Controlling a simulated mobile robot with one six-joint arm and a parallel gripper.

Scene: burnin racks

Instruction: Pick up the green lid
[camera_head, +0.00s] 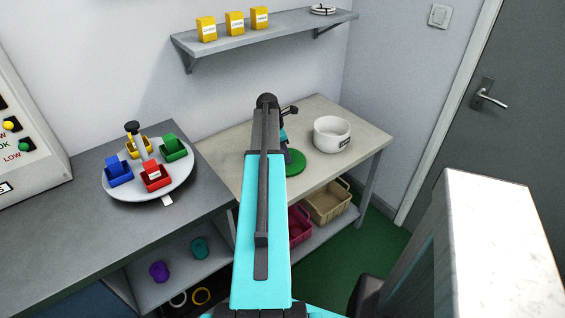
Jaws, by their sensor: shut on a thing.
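The green lid (297,163) is a flat round disc at the light-topped table, just right of my arm. My arm covers its left part. My gripper (286,146) is at the lid, mostly hidden behind my arm, and is shut on it. I cannot tell whether the lid still touches the table top.
A white labelled bowl (331,134) stands right of the lid on the light table (367,140). A round turntable (125,190) with coloured bins is on the grey counter at left. A wall shelf (277,32) is above; baskets (327,203) sit below.

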